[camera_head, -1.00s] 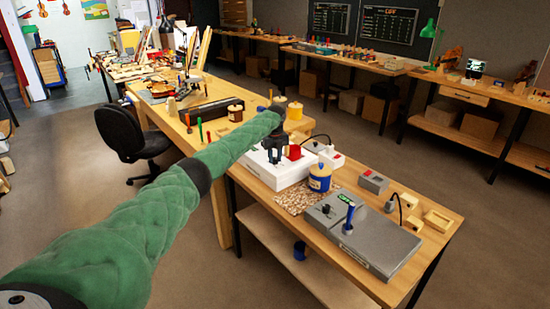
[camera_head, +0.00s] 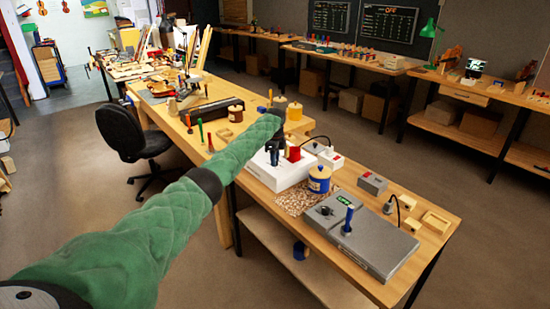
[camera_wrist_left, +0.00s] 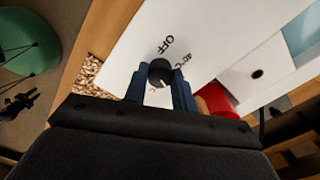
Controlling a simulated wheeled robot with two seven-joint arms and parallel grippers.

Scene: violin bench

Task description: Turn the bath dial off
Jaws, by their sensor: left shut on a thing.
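The white bath box (camera_head: 268,179) stands on the near bench in the head view. Its white top (camera_wrist_left: 128,45) fills much of the left wrist view, with "OFF" and "40°C" printed on it. The black round dial (camera_wrist_left: 160,70) sits on this top beside the "OFF" print and has a white pointer mark on its near side, directed away from "OFF". My left gripper (camera_wrist_left: 160,90) is shut on the dial, one blue finger on each side. In the head view my left gripper (camera_head: 274,156) is partly hidden by my green-sleeved arm. My right gripper is not in view.
A red part (camera_head: 294,154) stands close to the gripper on the box. A grey device (camera_head: 375,244) with a blue handle (camera_head: 347,221) is nearer.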

